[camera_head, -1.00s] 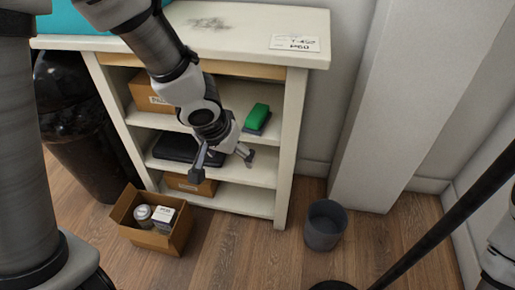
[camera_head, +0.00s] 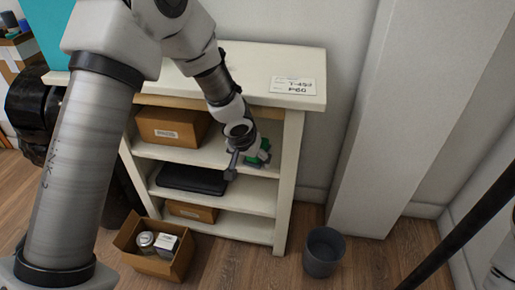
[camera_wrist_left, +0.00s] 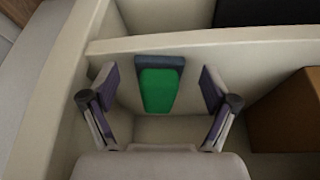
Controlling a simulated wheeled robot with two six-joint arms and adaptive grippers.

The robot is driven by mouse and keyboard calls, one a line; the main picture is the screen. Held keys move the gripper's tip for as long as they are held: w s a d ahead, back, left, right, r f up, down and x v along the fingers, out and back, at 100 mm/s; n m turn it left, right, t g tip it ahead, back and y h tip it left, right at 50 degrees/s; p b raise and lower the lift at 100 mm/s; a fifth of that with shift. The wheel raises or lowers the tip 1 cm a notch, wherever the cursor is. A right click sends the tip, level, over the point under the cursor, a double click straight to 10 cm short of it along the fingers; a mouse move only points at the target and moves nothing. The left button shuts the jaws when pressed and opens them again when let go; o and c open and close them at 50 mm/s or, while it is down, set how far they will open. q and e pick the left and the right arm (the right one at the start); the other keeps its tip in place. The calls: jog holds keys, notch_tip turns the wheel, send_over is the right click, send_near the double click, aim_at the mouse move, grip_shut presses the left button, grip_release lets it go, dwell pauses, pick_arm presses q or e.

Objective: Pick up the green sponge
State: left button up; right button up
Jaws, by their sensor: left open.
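The green sponge (camera_wrist_left: 159,91) lies on a cream shelf, on or against a dark grey-blue piece (camera_wrist_left: 160,61). In the left wrist view it sits between the two spread fingers of my left gripper (camera_wrist_left: 160,95), with a gap on either side. The gripper is open and holds nothing. My right gripper is not in view.
The cream shelf unit (camera_head: 285,180) has a side panel close by the sponge. A cardboard box (camera_head: 172,126) shares its shelf, and a black case (camera_head: 192,179) lies one shelf below. An open carton (camera_head: 183,260) and a grey bin (camera_head: 323,252) stand on the floor.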

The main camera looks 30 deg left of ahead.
pick_arm(q)
jog(key=shift+w+f, duration=0.15)
jog(key=shift+f, duration=0.2)
jog(key=shift+r, duration=0.15)
jog(key=shift+c, duration=0.7)
jog(key=c, duration=1)
